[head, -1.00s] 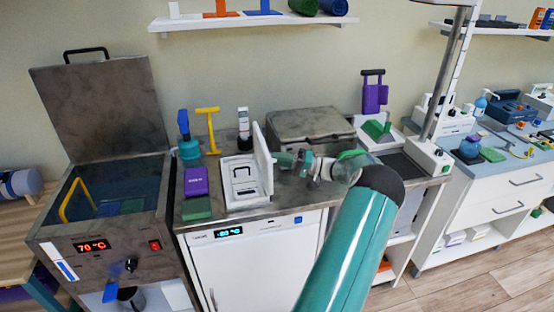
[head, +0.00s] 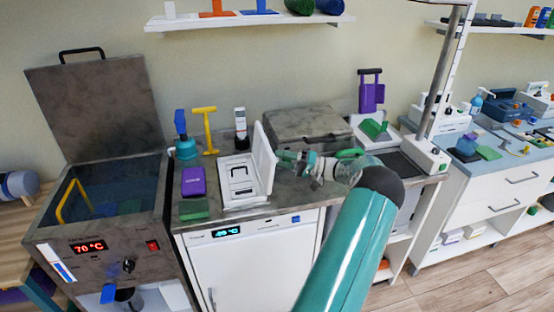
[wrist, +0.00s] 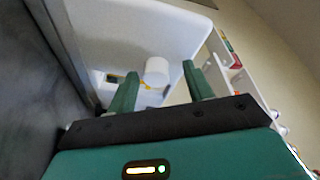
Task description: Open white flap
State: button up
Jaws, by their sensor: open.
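The white flap (head: 264,157) stands up on the right side of a shallow white box (head: 228,171) on the counter, so the box is open to view. My gripper (head: 283,158) is just right of the flap in the head view, at its outer face. In the wrist view the flap (wrist: 132,32) is a large pale panel in front of me. A short white round knob (wrist: 157,71) shows between the two green fingers of my gripper (wrist: 160,85). The fingers are apart, with gaps beside the knob. Whether a finger touches the flap cannot be told.
A grey metal case (head: 308,130) stands behind my gripper. A purple box (head: 193,181) and a green block (head: 194,209) lie left of the white box. A water bath (head: 100,215) with raised lid is further left. A shelf (head: 250,20) hangs above.

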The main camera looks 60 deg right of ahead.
jog(key=v, duration=1.2)
